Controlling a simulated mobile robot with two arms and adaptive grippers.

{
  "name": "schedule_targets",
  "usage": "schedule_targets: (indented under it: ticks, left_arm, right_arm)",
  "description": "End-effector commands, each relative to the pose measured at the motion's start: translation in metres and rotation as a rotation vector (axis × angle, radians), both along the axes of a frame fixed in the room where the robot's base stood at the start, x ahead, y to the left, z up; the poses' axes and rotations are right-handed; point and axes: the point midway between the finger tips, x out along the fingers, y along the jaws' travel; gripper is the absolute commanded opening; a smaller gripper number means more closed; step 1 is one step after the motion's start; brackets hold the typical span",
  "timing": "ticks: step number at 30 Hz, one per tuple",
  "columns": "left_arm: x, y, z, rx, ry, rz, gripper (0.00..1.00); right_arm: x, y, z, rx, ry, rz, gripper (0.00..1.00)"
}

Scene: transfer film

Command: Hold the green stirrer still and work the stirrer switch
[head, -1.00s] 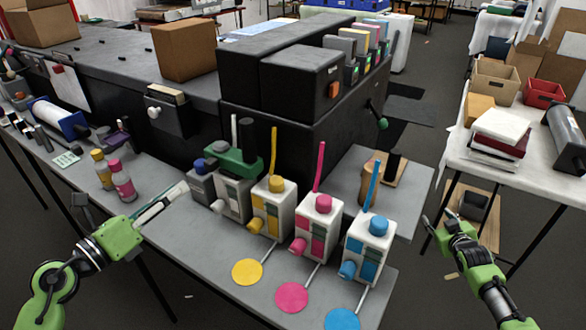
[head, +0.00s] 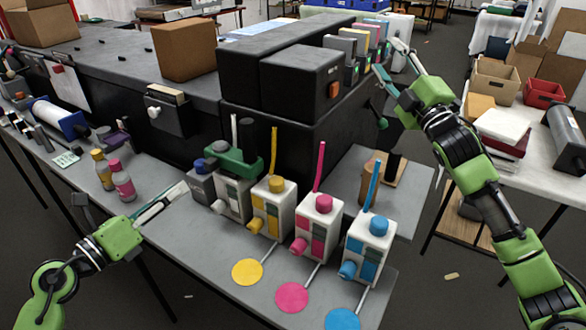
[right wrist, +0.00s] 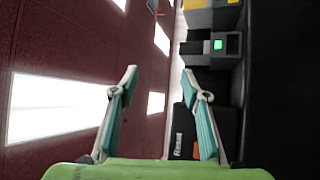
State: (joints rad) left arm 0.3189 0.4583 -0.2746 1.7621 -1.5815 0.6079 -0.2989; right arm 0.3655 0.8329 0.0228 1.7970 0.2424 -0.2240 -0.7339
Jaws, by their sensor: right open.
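The green stirrer (head: 235,160) appears to be the green-topped unit in the row of pump-like units on the near table, with a pale rod rising behind it. My left gripper (head: 186,187) is in front and to the left of it, apart from it; its fingers overlap in view, so their gap is unclear. My right gripper (head: 387,56) is open and empty, raised beside the coloured boxes on the black machine. It also shows open in the right wrist view (right wrist: 159,72). I cannot tell which part is the stirrer switch; a lit green square (right wrist: 217,45) shows on a grey box there.
Yellow (head: 270,205), magenta (head: 318,226) and blue (head: 368,248) units stand right of the green one, with coloured discs before them. The black machine (head: 300,85) rises behind. A dark green ball (head: 382,122) sticks out of its right side. Bottles (head: 122,180) stand at left.

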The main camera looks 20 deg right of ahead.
Motion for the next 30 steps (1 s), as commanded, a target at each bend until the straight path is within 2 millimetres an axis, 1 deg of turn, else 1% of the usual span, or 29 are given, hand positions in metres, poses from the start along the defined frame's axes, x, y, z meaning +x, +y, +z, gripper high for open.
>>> schedule_targets:
  ticks: [1,2,3,5,6,7,10,11,12,13,14,15,17,18,20,21,24,27,30]
  left_arm:
    - [0.0,0.0,0.0,0.0,0.0,0.0,0.28]
    - [0.0,0.0,0.0,0.0,0.0,0.0,0.28]
    - [0.0,0.0,0.0,0.0,0.0,0.0,0.28]
    - [0.0,0.0,0.0,0.0,0.0,0.0,0.28]
    - [0.0,0.0,0.0,0.0,0.0,0.0,0.28]
    - [0.0,0.0,0.0,0.0,0.0,0.0,0.28]
    - [0.0,0.0,0.0,0.0,0.0,0.0,0.28]
    - [0.0,0.0,0.0,0.0,0.0,0.0,0.28]
    - [0.0,0.0,0.0,0.0,0.0,0.0,0.28]
    - [0.0,0.0,0.0,0.0,0.0,0.0,0.28]
    - [0.0,0.0,0.0,0.0,0.0,0.0,0.28]
    - [0.0,0.0,0.0,0.0,0.0,0.0,0.28]
    - [0.0,0.0,0.0,0.0,0.0,0.0,0.28]
    - [0.0,0.0,0.0,0.0,0.0,0.0,0.28]
    - [0.0,0.0,0.0,0.0,0.0,0.0,0.28]
    - [0.0,0.0,0.0,0.0,0.0,0.0,0.28]
    - [0.0,0.0,0.0,0.0,0.0,0.0,0.28]
    - [0.0,0.0,0.0,0.0,0.0,0.0,0.28]
    - [0.0,0.0,0.0,0.0,0.0,0.0,0.28]
  right_arm:
    - [-0.003,0.029,0.019,-0.086,-0.039,0.019,0.42]
    - [-0.005,0.044,0.027,-0.137,-0.059,0.028,0.42]
    - [-0.009,0.065,0.038,-0.207,-0.089,0.037,0.42]
    - [-0.016,0.096,0.055,-0.309,-0.14,0.049,0.42]
    - [-0.022,0.117,0.065,-0.376,-0.176,0.056,0.42]
    - [-0.028,0.133,0.072,-0.428,-0.205,0.06,0.42]
    - [-0.049,0.185,0.093,-0.602,-0.304,0.065,0.42]
    - [-0.057,0.201,0.097,-0.658,-0.335,0.065,0.42]
    - [-0.067,0.222,0.1,-0.74,-0.375,0.06,0.42]
    - [-0.075,0.238,0.1,-0.808,-0.403,0.055,0.42]
    - [-0.083,0.254,0.094,-0.885,-0.424,0.048,0.42]
    - [-0.091,0.271,0.076,-0.999,-0.432,0.033,0.42]
    - [-0.096,0.284,0.04,-1.154,-0.408,0.013,0.42]
    - [-0.098,0.286,0.016,-1.24,-0.382,0.001,0.42]
    - [-0.101,0.287,-0.018,-1.352,-0.34,-0.009,0.42]
    - [-0.104,0.286,-0.039,-1.42,-0.312,-0.013,0.42]
    - [-0.113,0.282,-0.084,-1.563,-0.255,-0.014,0.42]
    - [-0.122,0.277,-0.116,-1.671,-0.216,-0.013,0.42]
    - [-0.129,0.273,-0.136,-1.741,-0.193,-0.01,0.42]
